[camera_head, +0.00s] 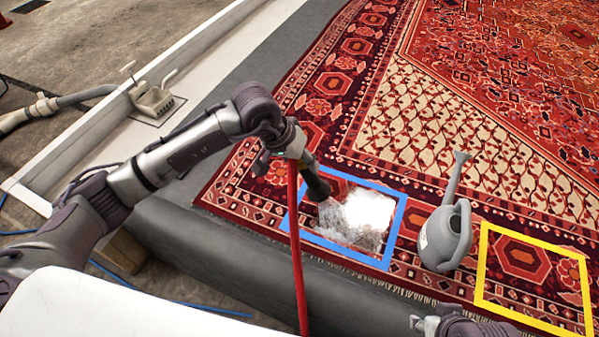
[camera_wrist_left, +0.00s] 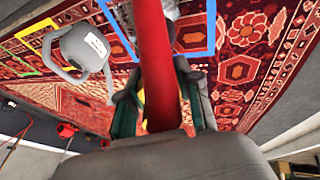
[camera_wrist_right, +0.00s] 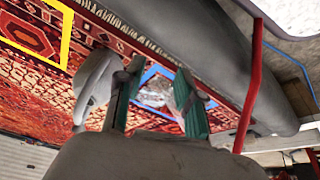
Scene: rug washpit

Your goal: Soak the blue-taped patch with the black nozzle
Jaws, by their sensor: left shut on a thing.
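My left gripper (camera_head: 297,147) is shut on the black nozzle (camera_head: 318,186), with the red hose (camera_head: 295,250) hanging from it. The nozzle tilts down over the patch framed in blue tape (camera_head: 340,251) on the red patterned rug (camera_head: 440,120). Pale spray comes from its mouth, and a white, shiny wet area (camera_head: 368,212) covers much of the patch, mostly its middle and right. In the left wrist view the hose (camera_wrist_left: 157,70) crosses between the fingers and hides part of the nozzle. My right gripper (camera_wrist_right: 158,102) is open and empty; only part of it shows at the head view's bottom edge.
A grey watering can (camera_head: 446,236) stands on the rug, between the blue frame and a yellow-taped frame (camera_head: 530,312). A grey padded roll (camera_head: 200,250) runs along the rug's near edge. A pale kerb (camera_head: 100,125) with a drain fitting (camera_head: 155,101) lies at left.

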